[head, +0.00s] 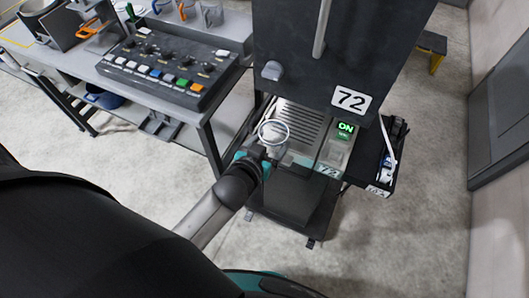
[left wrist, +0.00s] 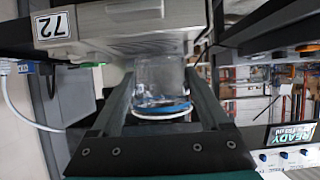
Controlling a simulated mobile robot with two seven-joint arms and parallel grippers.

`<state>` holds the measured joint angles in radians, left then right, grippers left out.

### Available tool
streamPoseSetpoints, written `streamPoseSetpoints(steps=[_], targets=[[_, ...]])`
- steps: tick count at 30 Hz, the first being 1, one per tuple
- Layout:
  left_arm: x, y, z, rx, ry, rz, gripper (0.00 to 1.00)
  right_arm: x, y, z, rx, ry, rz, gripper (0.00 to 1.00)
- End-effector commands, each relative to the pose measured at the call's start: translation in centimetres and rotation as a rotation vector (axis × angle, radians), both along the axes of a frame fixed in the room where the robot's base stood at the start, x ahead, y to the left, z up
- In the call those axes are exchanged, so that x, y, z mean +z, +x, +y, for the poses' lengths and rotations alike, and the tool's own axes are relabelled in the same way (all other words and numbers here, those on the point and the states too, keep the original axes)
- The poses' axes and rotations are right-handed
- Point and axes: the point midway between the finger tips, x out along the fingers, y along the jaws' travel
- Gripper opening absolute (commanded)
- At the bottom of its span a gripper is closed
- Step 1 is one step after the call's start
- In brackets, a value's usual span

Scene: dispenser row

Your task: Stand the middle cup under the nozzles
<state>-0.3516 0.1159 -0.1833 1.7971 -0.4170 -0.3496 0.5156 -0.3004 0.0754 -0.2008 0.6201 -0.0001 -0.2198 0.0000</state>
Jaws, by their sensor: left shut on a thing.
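The cup (head: 273,132) is small and clear with a pale round rim, at the left front of the grille (head: 300,122) of the dispenser marked 72 (head: 340,60). My left gripper (head: 264,148) is shut on it from the near left side. In the left wrist view the clear cup (left wrist: 163,82), with a blue band and white rim, sits between the two fingers of the left gripper (left wrist: 160,75). I cannot tell whether the cup touches the grille. The nozzles cannot be made out; the dark upper housing covers that area. My right gripper is not in view.
A panel with a green ON light (head: 345,128) is right of the grille. A dark side shelf (head: 385,165) with small items is further right. A bench with a button console (head: 172,68) stands left. Open floor (head: 410,235) lies at the right.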

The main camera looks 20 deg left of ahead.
Motion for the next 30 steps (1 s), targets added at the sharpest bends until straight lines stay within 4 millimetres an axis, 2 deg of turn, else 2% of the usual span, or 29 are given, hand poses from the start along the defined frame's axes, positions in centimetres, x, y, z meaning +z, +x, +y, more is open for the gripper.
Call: streamPoseSetpoints(steps=[24,27,30], targets=[[-0.7,10.0,-0.3,-0.001,0.003,-0.003,0.18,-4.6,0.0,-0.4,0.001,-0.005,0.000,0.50],[-0.8,11.0,-0.4,-0.001,0.002,-0.002,0.18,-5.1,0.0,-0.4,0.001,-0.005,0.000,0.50],[-1.8,10.9,-0.4,0.000,0.000,0.002,0.18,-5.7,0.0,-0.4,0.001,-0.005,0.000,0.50]])
